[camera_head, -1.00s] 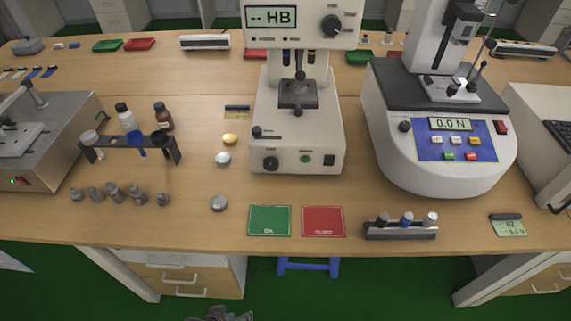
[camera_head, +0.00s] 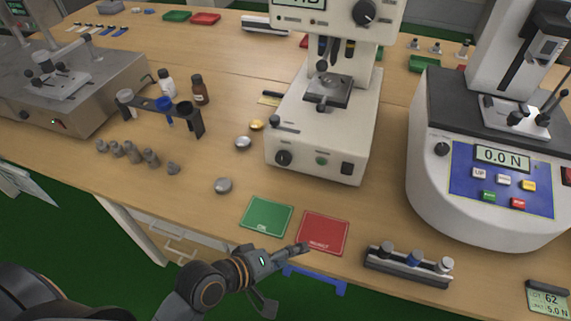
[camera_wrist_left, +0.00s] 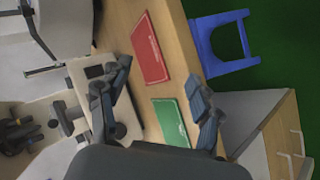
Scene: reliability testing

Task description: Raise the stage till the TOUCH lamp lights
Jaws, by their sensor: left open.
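The hardness tester (camera_head: 322,130) stands at the middle of the bench. Its dark stage (camera_head: 328,90) sits on a post below the lens turret (camera_head: 337,46), with a small piece on top. The front has a black knob (camera_head: 283,157), a small green round part (camera_head: 321,160) and a black switch (camera_head: 346,168). A lever with a dark ball (camera_head: 275,120) is at its left side. I cannot read which part is the TOUCH lamp. My left gripper (camera_head: 284,277) is open and empty at the bench's front edge, below the red mat; its fingers show in the left wrist view (camera_wrist_left: 158,102).
Green (camera_head: 266,216) and red (camera_head: 322,232) mats lie before the tester. A rack of cylinders (camera_head: 408,266) is right of them, a force tester (camera_head: 490,165) further right. A blue stool (camera_wrist_left: 222,45) is under the bench.

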